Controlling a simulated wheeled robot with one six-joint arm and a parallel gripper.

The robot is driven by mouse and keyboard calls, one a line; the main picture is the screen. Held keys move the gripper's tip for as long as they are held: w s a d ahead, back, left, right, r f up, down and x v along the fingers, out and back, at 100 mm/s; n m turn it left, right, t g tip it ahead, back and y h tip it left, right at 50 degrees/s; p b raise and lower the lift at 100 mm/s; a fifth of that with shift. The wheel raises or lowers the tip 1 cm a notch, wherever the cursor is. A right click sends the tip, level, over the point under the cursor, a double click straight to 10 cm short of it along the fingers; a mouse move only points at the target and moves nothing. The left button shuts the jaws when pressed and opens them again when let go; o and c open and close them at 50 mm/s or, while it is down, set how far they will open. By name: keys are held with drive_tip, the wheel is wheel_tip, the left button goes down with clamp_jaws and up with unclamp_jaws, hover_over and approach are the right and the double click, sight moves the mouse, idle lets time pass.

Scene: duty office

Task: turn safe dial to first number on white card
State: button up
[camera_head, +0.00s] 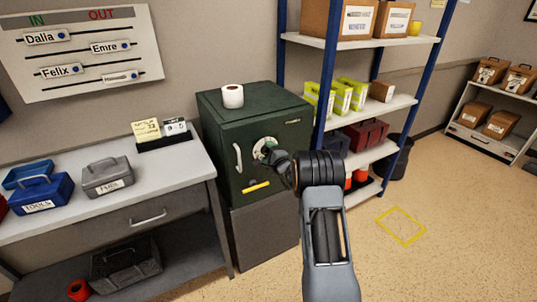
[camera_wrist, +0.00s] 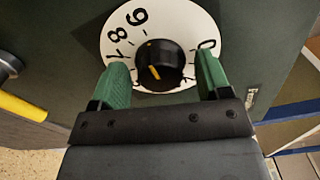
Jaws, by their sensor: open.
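The green safe (camera_head: 222,128) stands in the middle of the head view, with its white dial (camera_head: 264,145) on the door. In the wrist view the white dial (camera_wrist: 177,20) shows an 8, a 7, a 0 and a 6 or 9; its lower part is hidden. Its black knob (camera_wrist: 172,58) carries a short, slanted yellow mark. My gripper (camera_wrist: 162,65) is open, with green fingers on either side of the knob; I cannot tell whether they touch it. In the head view my gripper (camera_head: 271,155) is at the dial. A white card (camera_head: 175,127) stands on the desk, too small to read surely.
A yellow note (camera_head: 146,131) stands beside the white card. A handle (camera_head: 238,157) and a yellow bar (camera_head: 256,187) are on the safe door, and a white roll (camera_head: 233,96) sits on top. A shelf rack (camera_head: 374,104) stands close right.

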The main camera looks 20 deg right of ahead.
drive_tip(key=shift+s, duration=0.1)
drive_tip(key=s+d+b, duration=0.1)
drive_tip(key=s, duration=1.2)
drive_tip(key=shift+s+d, duration=0.25)
